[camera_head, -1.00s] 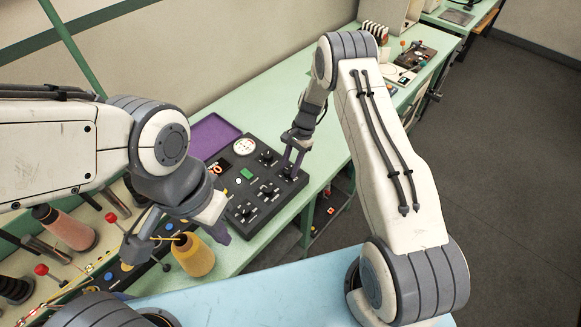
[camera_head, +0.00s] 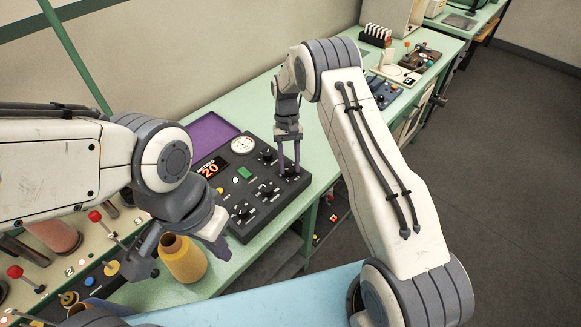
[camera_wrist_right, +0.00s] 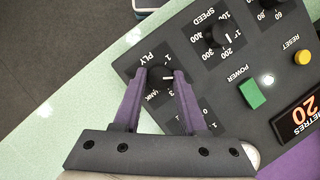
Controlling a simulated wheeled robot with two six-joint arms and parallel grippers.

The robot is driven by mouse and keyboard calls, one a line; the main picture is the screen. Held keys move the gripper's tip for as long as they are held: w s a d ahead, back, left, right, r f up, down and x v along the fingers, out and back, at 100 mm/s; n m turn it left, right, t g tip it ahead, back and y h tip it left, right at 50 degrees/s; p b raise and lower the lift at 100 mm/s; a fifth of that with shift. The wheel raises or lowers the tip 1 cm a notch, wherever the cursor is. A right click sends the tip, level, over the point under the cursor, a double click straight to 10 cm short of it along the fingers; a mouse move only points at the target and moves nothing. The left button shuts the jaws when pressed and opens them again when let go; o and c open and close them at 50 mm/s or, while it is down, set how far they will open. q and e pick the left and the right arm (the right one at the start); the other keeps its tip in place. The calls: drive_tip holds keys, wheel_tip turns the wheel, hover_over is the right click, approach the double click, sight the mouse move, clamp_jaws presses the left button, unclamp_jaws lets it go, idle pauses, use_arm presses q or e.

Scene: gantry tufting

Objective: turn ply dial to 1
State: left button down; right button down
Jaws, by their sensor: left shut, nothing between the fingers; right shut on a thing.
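The black control panel (camera_head: 262,213) lies on the green bench in the head view. My right gripper (camera_head: 288,171) reaches down to the knob at the panel's right corner. In the right wrist view the purple fingers of my right gripper (camera_wrist_right: 162,76) are shut on the black ply dial (camera_wrist_right: 158,80), one on each side. The dial has a white pointer mark facing right in that view. The fingers partly cover its printed numbers, so I cannot tell its setting for sure. My left gripper (camera_head: 222,247) is shut and empty, beside the panel's front left edge.
The panel also carries a speed knob (camera_wrist_right: 228,35), a green power button (camera_wrist_right: 252,95), a yellow reset button (camera_wrist_right: 303,57) and a display (camera_wrist_right: 302,113) reading 20. A yellow cone (camera_head: 183,260) stands near my left gripper. A purple tray (camera_head: 213,132) lies behind the panel.

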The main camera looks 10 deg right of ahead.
drive_tip(key=n+h, duration=0.1)
drive_tip(key=n, duration=0.1)
drive_tip(key=n+h+b, duration=0.1)
drive_tip(key=n, duration=0.2)
drive_tip(key=shift+w+a+n, duration=0.1)
drive_tip(key=shift+a+n, duration=0.1)
drive_tip(key=shift+n, duration=0.1)
drive_tip(key=n+t+h, duration=0.1)
drive_tip(key=n, duration=0.2)
drive_tip(key=shift+r+b, duration=0.1)
drive_tip(key=shift+b, duration=0.2)
drive_tip(key=shift+a+n+t+h, duration=0.1)
drive_tip(key=shift+n+t+h, duration=0.5)
drive_tip(key=shift+n, duration=1.4)
drive_tip(key=shift+c, duration=2.3)
unclamp_jaws()
